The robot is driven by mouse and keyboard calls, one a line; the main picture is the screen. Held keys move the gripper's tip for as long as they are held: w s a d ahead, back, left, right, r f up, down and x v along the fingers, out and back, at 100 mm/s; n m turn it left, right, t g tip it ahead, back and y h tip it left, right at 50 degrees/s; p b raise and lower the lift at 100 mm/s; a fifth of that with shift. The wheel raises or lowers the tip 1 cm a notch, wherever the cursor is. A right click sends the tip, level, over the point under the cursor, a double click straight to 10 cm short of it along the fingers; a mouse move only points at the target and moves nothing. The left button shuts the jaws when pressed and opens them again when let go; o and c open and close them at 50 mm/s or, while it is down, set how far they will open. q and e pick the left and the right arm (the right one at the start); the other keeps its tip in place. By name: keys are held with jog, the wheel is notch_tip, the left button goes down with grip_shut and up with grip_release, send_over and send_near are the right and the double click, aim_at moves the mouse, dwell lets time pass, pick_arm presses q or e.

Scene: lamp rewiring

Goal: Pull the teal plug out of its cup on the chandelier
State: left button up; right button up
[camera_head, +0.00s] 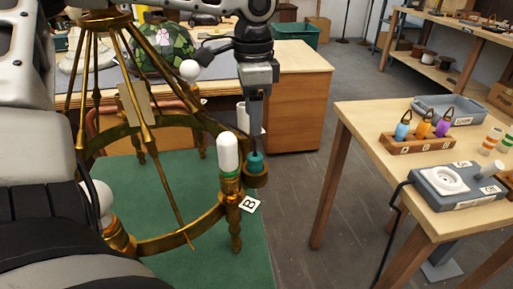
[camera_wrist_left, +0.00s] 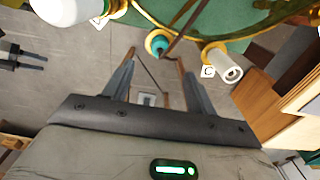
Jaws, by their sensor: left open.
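The teal plug (camera_head: 256,161) sits upright in a small brass cup (camera_head: 257,180) on the rim of the brass chandelier (camera_head: 170,238). A tag marked B (camera_head: 250,205) is beside the cup. My left gripper (camera_head: 256,134) points down just above the plug, its fingers partly merged in this view. In the left wrist view the gripper (camera_wrist_left: 156,57) is open, and the plug (camera_wrist_left: 158,43) shows near and between its fingertips. I cannot tell whether a finger touches it. My right gripper is not in view.
A white candle-shaped bulb (camera_head: 228,152) stands on the rim close left of the plug. Brass rods rise at the left. At right, a wooden table (camera_head: 365,118) holds a rack (camera_head: 417,142) of coloured plugs, a grey tray (camera_head: 473,110) and a grey box (camera_head: 455,198) with a cable.

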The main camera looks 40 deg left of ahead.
aim_at(254, 155)
pick_arm(q)
notch_tip(254, 155, down, 12)
jog(key=shift+w+r+b, duration=0.1)
jog(key=shift+r+b, duration=0.1)
jog(key=shift+b, duration=0.35)
jog(key=c, duration=0.7)
jog(key=o, duration=0.7)
jog(key=shift+r, duration=0.1)
